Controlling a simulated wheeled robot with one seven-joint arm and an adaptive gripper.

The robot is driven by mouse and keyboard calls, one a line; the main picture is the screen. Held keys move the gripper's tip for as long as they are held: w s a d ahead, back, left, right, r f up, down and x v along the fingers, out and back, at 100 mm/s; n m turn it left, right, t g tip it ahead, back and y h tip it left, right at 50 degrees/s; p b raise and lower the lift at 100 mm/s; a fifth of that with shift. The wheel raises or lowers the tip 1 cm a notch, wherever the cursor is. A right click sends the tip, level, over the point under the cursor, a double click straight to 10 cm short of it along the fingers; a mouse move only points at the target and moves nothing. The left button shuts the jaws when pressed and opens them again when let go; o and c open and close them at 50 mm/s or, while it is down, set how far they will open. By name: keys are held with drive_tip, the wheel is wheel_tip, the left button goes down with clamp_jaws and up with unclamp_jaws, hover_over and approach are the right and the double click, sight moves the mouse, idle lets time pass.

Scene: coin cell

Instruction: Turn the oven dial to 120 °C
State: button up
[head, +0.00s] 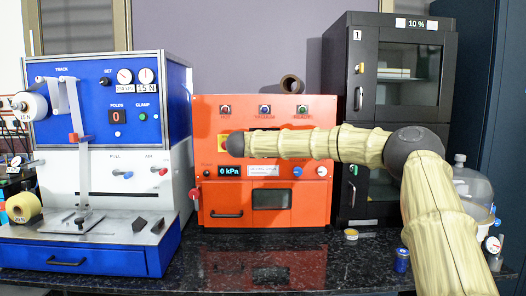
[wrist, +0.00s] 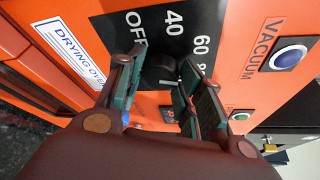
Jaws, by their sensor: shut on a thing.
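The orange drying oven (head: 212,112) stands at the middle of the bench in the head view, with my arm across its front. In the wrist view, its black dial (wrist: 160,68) sits on a black scale plate (wrist: 196,14) with white marks OFF, 40, 60 and part of an 8. The 120 mark is not visible. My gripper (wrist: 161,78) has its two fingers on either side of the dial, closed on it. The fingers and dial are hidden behind my arm in the head view. The dial's pointer setting cannot be read clearly.
A blue VACUUM button (wrist: 289,56) and a green button (wrist: 241,115) are near the fingers. A blue and white machine (head: 110,140) stands left, a black cabinet (head: 345,100) right. A blue can (head: 402,260) stands on the bench (head: 340,270); the bench before the oven is clear.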

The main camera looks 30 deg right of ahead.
drive_tip(key=shift+s+d+f+m+t+y+b, duration=0.15)
drive_tip(key=shift+m+t+y+b, duration=0.45)
drive_tip(key=shift+m+y+b, duration=1.15)
drive_tip(key=shift+s+d+m+t+y+b, duration=0.15)
drive_tip(key=shift+m+t+y+b, duration=0.6)
drive_tip(key=shift+m+b, duration=1.85)
drive_tip(key=shift+d+f+m+t+y+b, duration=0.1)
drive_tip(key=shift+d+m+t+y+b, duration=0.25)
drive_tip(key=shift+m+y+b, duration=1.7)
drive_tip(key=shift+a+r+m+h, duration=0.1)
drive_tip(key=shift+r+m+h, duration=0.05)
drive_tip(key=shift+m+h, duration=0.4)
drive_tip(key=o, duration=1)
drive_tip(key=shift+r, duration=0.15)
drive_tip(key=v, duration=1.2)
drive_tip(key=shift+f, duration=0.25)
drive_tip(key=shift+s, duration=0.15)
